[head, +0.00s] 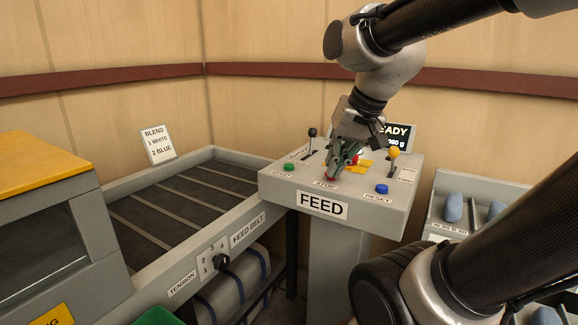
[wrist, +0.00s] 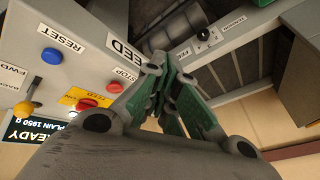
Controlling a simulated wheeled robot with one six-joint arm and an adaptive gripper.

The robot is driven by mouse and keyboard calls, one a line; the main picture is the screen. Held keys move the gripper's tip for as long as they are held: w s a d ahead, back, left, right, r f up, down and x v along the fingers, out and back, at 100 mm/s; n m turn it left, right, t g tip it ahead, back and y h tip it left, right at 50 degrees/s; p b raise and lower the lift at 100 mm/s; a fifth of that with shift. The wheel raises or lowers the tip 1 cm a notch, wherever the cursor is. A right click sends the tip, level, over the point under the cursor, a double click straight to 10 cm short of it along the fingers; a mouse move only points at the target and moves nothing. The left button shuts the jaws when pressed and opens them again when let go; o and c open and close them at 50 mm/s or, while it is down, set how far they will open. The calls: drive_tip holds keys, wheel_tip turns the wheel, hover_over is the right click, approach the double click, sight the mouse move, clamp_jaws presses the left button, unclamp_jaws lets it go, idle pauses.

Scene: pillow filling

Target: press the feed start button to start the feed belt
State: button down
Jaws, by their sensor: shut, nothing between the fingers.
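The grey FEED console (head: 342,208) stands in the middle of the head view. A green button (head: 289,167) is on its left; its label is too small to read. A blue RESET button (head: 382,189) is at the right, and in the wrist view (wrist: 50,55). A red STOP button (wrist: 114,87) shows in the wrist view. My gripper (head: 331,176) is shut and empty, pointing down over the console near the STOP label, right of the green button. In the wrist view its green fingers (wrist: 167,75) hide the green button. The feed belt (head: 165,208) lies left of the console.
A black-knobbed lever (head: 312,133) stands behind the green button. A yellow-knobbed lever (head: 394,153) stands at the console's right rear. A red button on a yellow plate (wrist: 87,103) is near my gripper. A display reading READY (head: 398,132) is behind. A bin (head: 437,215) is at right.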

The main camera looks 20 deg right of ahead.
drive_tip(key=w+r+m+t+y, duration=0.1)
drive_tip(key=w+r+m+t, duration=0.1)
drive_tip(key=w+m, duration=1.2)
drive_tip(key=m+t, duration=0.2)
drive_tip(key=m, duration=0.4)
hover_over(287, 166)
drive_tip(key=shift+w+f, duration=0.2)
drive_tip(key=shift+f, duration=0.4)
drive_tip(key=shift+f, duration=4.45)
drive_tip(key=shift+f, duration=0.15)
drive_tip(key=shift+f, duration=0.25)
drive_tip(key=shift+f, duration=0.5)
drive_tip(key=shift+r, duration=0.95)
